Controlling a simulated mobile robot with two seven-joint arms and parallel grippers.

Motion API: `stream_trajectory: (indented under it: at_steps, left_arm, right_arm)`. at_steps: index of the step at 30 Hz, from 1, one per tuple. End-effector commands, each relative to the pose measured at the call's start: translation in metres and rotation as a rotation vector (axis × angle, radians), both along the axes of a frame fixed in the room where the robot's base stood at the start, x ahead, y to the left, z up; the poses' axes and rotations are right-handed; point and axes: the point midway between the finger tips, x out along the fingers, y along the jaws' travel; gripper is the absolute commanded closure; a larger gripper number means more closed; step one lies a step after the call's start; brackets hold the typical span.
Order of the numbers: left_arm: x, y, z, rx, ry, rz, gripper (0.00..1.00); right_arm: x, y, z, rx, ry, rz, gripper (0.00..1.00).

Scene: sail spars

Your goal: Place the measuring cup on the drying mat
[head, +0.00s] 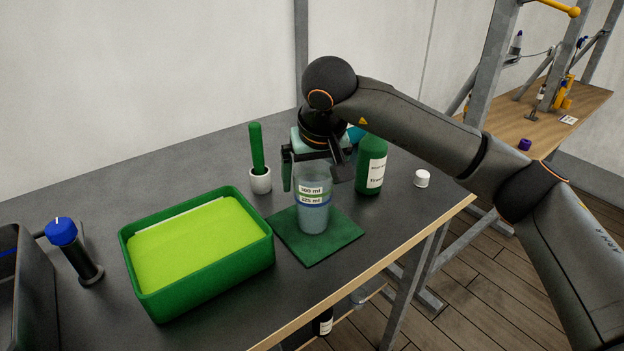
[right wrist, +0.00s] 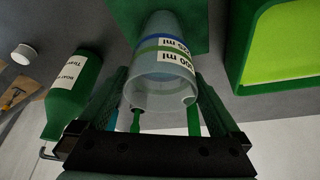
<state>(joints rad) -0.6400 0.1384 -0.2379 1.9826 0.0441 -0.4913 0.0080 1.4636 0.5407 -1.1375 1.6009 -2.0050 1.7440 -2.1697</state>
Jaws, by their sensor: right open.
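The measuring cup (head: 313,212) is clear, with white labels and green and blue bands. It stands upright on the dark green drying mat (head: 292,250), near the mat's middle. My right gripper (head: 317,180) is open at the cup's top, with its fingers on either side of the rim. In the right wrist view the cup (right wrist: 160,88) shows between the two green fingers of the gripper (right wrist: 160,80), with a gap at the sides; contact cannot be made out. The mat (right wrist: 195,22) shows behind the cup there. My left gripper is not in view.
A green tray (head: 200,284) with a lime-coloured inside stands left of the mat. A green bottle (head: 371,172) and a white cap (head: 422,178) are to the right. A mortar with green pestle (head: 260,181) stands behind.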

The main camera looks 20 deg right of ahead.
Motion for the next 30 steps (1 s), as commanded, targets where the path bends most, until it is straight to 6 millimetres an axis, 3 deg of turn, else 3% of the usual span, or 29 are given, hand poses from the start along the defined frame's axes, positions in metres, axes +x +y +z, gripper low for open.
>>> stream_trajectory:
  at_steps: [9,15,30]
  left_arm:
    - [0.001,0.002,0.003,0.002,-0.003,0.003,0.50]
    - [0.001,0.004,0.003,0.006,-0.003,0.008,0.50]
    - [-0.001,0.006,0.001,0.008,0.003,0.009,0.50]
  right_arm:
    - [-0.025,0.002,0.065,0.002,-0.005,0.001,0.00]
    - [-0.037,0.002,0.092,0.000,-0.002,0.001,0.00]
    - [-0.042,0.002,0.101,0.000,0.000,0.001,0.00]
